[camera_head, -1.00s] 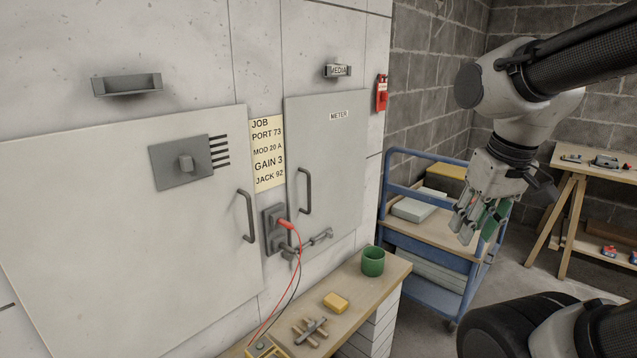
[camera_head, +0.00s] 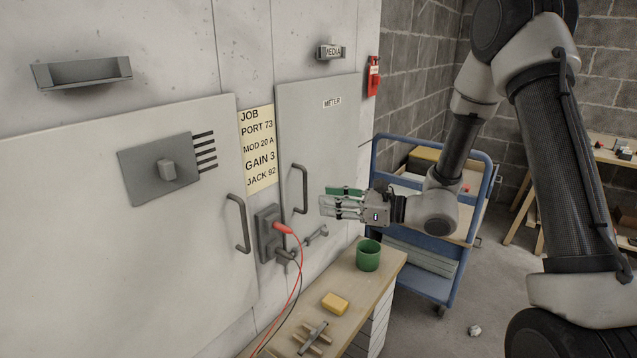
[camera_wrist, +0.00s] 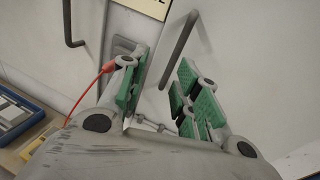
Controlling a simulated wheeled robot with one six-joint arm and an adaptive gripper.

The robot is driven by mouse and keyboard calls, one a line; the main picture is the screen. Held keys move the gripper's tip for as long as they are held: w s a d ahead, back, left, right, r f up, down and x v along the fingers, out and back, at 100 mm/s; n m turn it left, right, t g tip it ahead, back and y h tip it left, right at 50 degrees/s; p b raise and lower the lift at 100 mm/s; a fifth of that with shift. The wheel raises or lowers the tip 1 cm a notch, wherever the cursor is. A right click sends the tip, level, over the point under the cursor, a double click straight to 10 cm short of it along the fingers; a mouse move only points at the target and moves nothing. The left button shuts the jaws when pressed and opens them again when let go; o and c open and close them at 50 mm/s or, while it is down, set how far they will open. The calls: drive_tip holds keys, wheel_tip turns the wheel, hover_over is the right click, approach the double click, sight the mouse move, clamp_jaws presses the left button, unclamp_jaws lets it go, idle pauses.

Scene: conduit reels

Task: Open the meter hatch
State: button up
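The meter hatch (camera_head: 318,135) is a grey door in the pale wall, marked METER, and looks closed. Its dark bar handle (camera_head: 301,188) stands upright near the left edge; it also shows in the wrist view (camera_wrist: 178,48), ahead of and between the fingers. My gripper (camera_head: 324,203) is to the right of the handle in the head view, in front of the door, apart from the handle. In the wrist view my gripper (camera_wrist: 160,85) is open and empty, with green pads on its fingers.
A socket box (camera_head: 267,235) with a red plug and cables sits left of the hatch, beside a grey metal fitting (camera_head: 317,236). Below is a wooden bench (camera_head: 350,293) with a green cup (camera_head: 368,255) and a yellow block (camera_head: 335,303). A blue cart (camera_head: 432,245) stands to the right.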

drive_tip(key=w+r+m+t, duration=0.1)
drive_tip(key=w, duration=0.1)
hover_over(306, 212)
drive_tip(key=shift+w+r, duration=0.3)
drive_tip(key=shift+c, duration=0.5)
clamp_jaws()
